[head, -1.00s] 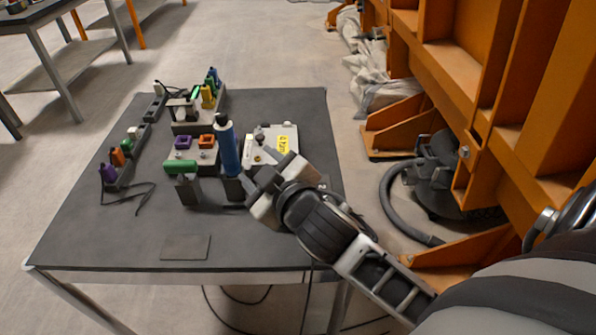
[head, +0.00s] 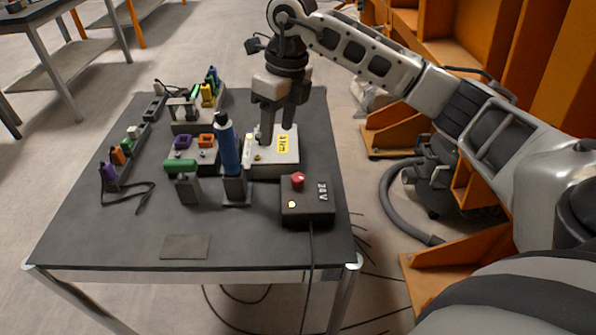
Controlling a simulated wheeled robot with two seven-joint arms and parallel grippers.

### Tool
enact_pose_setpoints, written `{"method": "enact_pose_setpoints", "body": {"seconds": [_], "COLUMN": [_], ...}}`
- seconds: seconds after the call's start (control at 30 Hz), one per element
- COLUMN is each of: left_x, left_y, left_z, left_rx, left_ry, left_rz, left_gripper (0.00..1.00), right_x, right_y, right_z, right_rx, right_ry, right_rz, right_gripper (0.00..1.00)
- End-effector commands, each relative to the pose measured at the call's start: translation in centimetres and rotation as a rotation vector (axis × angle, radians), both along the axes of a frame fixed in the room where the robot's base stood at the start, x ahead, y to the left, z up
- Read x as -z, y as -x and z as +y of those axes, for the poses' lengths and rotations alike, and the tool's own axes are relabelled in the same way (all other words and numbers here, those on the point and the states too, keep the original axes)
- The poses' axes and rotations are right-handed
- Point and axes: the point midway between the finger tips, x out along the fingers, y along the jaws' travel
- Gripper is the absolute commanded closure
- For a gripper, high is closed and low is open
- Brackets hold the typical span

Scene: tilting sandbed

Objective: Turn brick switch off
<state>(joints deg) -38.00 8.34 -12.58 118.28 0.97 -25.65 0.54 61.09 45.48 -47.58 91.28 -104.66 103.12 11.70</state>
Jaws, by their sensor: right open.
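A dark box (head: 308,208) marked "24V" stands at the table's right front, with a red knob (head: 298,180) on top and a small pale light on its front left. A cable runs from it over the front edge. I cannot tell for sure whether it is the brick. Behind it lies a flat white box (head: 283,157) with a yellow label and a small metal part on top. My right gripper (head: 271,132) points down over the white box. Its fingers are open and partly hide the metal part; contact is unclear. My left gripper is out of view.
A blue cylinder (head: 228,147) stands upright left of the white box. A green-topped block (head: 181,167) and purple and orange rings stand further left. Coloured connectors line the left edge. The table's front left is clear except for a flat plate (head: 186,247).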

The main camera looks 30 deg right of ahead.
Motion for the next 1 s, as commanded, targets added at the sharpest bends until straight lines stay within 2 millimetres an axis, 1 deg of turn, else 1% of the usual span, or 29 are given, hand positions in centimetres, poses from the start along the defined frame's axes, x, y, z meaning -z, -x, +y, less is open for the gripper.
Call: {"method": "enact_pose_setpoints", "body": {"seconds": [0.03,0.1,0.17,0.27,0.37,0.53,0.8,0.9,1.0], "left_x": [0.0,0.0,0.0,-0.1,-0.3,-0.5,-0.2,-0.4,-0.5], "left_y": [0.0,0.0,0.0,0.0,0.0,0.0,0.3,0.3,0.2], "left_z": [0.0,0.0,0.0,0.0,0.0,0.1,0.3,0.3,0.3], "left_rx": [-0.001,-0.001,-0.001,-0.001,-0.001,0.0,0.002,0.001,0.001], "left_ry": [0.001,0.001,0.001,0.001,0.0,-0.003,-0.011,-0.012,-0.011], "left_rz": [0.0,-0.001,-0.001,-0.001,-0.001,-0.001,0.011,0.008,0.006], "left_gripper": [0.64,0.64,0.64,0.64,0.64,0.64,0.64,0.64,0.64], "right_x": [-0.6,-1.1,-1.1,-0.3,1.4,5.1,10.8,12.4,13.5], "right_y": [0.0,0.2,0.3,0.4,0.5,0.5,0.5,0.5,0.4], "right_z": [-1.8,-3.4,-4.0,-4.3,-4.2,-4.1,-4.1,-4.0,-4.0], "right_rx": [0.027,0.053,0.064,0.068,0.066,0.065,0.064,0.064,0.064], "right_ry": [0.063,0.122,0.147,0.157,0.156,0.154,0.151,0.152,0.15], "right_rz": [0.015,0.034,0.043,0.05,0.052,0.054,0.05,0.049,0.048], "right_gripper": [0.5,0.5,0.5,0.5,0.5,0.5,0.5,0.5,0.5]}}
